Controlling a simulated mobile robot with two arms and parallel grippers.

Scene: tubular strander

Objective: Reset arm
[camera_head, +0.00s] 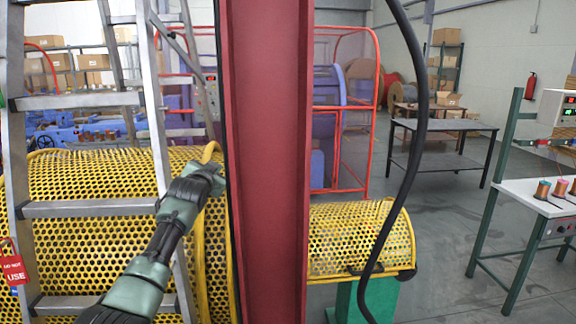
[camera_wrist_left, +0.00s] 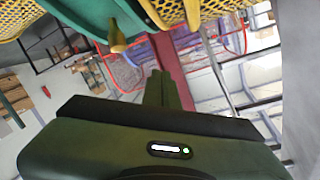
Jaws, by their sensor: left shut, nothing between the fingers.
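My left arm reaches up from the bottom left in the head view, in front of the metal ladder (camera_head: 90,208) and the yellow perforated guard (camera_head: 95,170). My left gripper (camera_head: 213,167) is at its end, close to the guard's yellow edge rail and just left of the red column (camera_head: 265,160). I cannot tell whether it touches the rail. In the left wrist view the fingers (camera_wrist_left: 163,88) are together with nothing between them. That view is turned over, with yellow mesh (camera_wrist_left: 180,10) at the top. My right gripper is in neither view.
A black cable (camera_head: 421,130) hangs right of the column. A smaller yellow guard (camera_head: 358,240) sits over a green base. A red tag (camera_head: 14,269) hangs at the ladder. A dark table (camera_head: 440,126) and a bench with spools (camera_head: 540,190) stand right, with open floor between.

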